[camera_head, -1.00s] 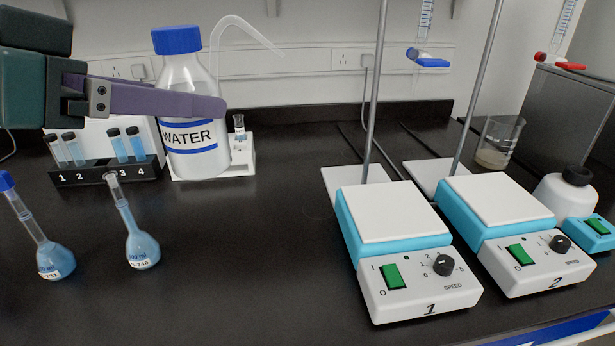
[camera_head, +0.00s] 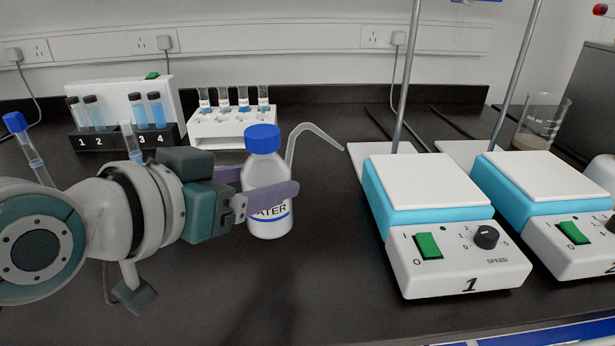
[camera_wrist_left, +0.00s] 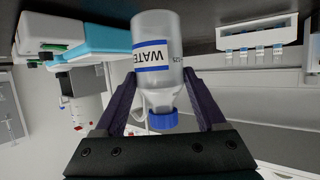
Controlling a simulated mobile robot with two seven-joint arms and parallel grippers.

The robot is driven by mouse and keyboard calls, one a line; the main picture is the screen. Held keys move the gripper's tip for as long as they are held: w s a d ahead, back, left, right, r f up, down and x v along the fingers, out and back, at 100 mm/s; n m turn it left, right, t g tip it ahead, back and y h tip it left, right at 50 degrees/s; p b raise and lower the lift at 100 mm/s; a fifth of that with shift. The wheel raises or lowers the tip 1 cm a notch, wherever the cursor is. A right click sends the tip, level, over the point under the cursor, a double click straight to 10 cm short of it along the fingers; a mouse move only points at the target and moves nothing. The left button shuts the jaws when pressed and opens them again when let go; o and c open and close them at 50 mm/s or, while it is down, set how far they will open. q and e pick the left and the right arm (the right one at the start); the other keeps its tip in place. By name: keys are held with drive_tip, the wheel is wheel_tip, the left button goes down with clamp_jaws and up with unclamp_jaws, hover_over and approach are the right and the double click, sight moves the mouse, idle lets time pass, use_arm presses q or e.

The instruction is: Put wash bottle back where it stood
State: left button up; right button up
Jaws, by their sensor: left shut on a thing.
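The wash bottle (camera_head: 264,168) is a clear white bottle with a blue cap, a WATER label and a bent spout pointing right. It is upright over the black bench, left of stirrer 1. My left gripper (camera_head: 268,187) is shut on it, with one purple finger across the label and the other behind. The left wrist view shows the bottle (camera_wrist_left: 155,78) upside down between both fingers, its base close to the dark bench. I cannot tell whether the base touches the bench. My right gripper is not in view.
A white rack (camera_head: 232,127) with several small vials stands behind the bottle. A black tube rack (camera_head: 108,143) is at the back left. Stirrer 1 (camera_head: 430,197) stands to the right. The bench front is clear.

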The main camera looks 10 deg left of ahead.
sight(253, 217)
use_arm(q)
drive_tip(key=shift+f+b, duration=0.75)
drive_tip(key=shift+f, duration=1.55)
drive_tip(key=shift+f, duration=0.2)
drive_tip(key=o, duration=0.9)
drive_tip(key=shift+r, duration=0.1)
